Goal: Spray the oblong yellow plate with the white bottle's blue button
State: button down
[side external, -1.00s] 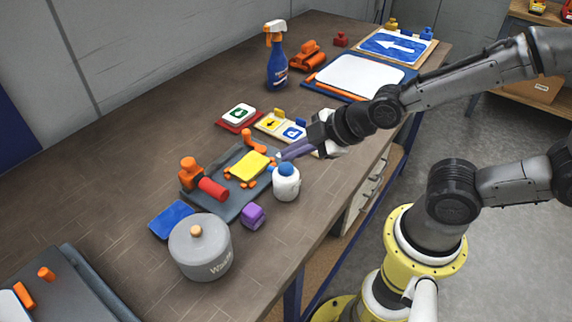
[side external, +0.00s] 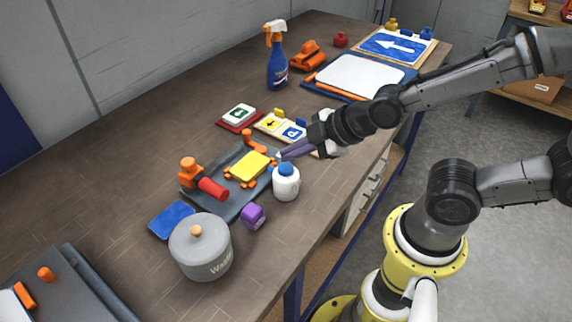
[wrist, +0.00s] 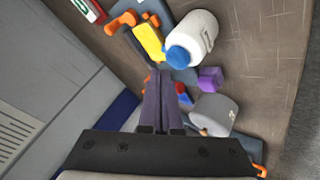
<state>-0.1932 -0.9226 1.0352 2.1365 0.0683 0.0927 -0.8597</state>
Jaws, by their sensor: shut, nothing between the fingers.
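The white bottle (side external: 286,188) stands upright at the right edge of the grey tray, with its blue button (side external: 286,168) on top. The oblong yellow plate (side external: 249,166) lies on orange supports on the tray, to the left of the bottle. My gripper (side external: 281,157) is shut and empty, its purple fingers just above and behind the blue button; I cannot tell whether they touch it. In the wrist view, the bottle (wrist: 203,32), blue button (wrist: 178,57) and yellow plate (wrist: 149,41) show beyond the shut fingertips (wrist: 160,74).
The grey tray (side external: 232,207) also holds an orange clamp and a red cylinder (side external: 213,189). A purple block (side external: 253,216), grey pot (side external: 201,252) and blue cloth (side external: 171,219) lie nearer the front. Small sign plates (side external: 280,126) lie behind the gripper. A blue spray bottle (side external: 277,68) stands farther back.

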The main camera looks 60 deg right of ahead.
aim_at(292, 168)
jog(key=shift+f, duration=0.15)
dwell(0.5)
jog(key=shift+f, duration=0.3)
jog(key=shift+f, duration=0.35)
dwell(0.5)
jog(key=shift+r, duration=0.8)
jog(key=shift+r, duration=3)
dwell(0.4)
